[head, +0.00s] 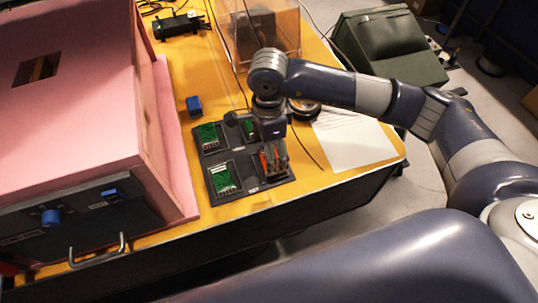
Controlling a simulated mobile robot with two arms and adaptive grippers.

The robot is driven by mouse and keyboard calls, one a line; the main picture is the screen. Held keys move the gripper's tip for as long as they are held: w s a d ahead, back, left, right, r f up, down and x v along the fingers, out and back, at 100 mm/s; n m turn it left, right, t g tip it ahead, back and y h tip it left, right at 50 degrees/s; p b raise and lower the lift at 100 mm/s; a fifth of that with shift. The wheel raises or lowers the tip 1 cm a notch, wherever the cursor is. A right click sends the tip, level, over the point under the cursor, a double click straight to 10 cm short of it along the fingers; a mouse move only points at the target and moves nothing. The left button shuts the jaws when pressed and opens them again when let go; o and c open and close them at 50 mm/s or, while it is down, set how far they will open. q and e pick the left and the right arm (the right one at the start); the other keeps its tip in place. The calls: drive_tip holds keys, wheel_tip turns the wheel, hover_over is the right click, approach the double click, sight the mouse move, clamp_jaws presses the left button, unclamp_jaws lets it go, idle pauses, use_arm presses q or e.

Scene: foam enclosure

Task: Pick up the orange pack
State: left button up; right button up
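My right arm reaches in from the right, and its gripper (274,160) points down over the lower right part of a dark tray (236,193). Small orange patches, which may be the orange pack (264,159), show at the fingertips. The fingers and wrist hide most of that spot. I cannot tell whether the fingers touch or grip anything. Green boards sit in the tray's upper left (208,135) and lower left (223,178) compartments, and another (249,128) shows partly beside the wrist. My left gripper is not in view.
A pink foam enclosure (75,100) with a dark front panel and handle stands left of the tray. A small blue block (194,105) lies behind the tray. A clear box (262,35) stands farther back. White paper (352,138) lies to the right on the yellow tabletop (190,70).

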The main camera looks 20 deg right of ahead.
drive_tip(key=shift+s+d+f, duration=0.15)
drive_tip(key=shift+f, duration=1)
drive_tip(key=c, duration=1.1)
drive_tip(key=shift+c, duration=0.2)
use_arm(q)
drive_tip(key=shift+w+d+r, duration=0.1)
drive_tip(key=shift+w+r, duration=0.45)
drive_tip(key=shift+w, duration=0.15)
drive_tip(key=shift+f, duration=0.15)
use_arm(e)
drive_tip(key=shift+r, duration=0.15)
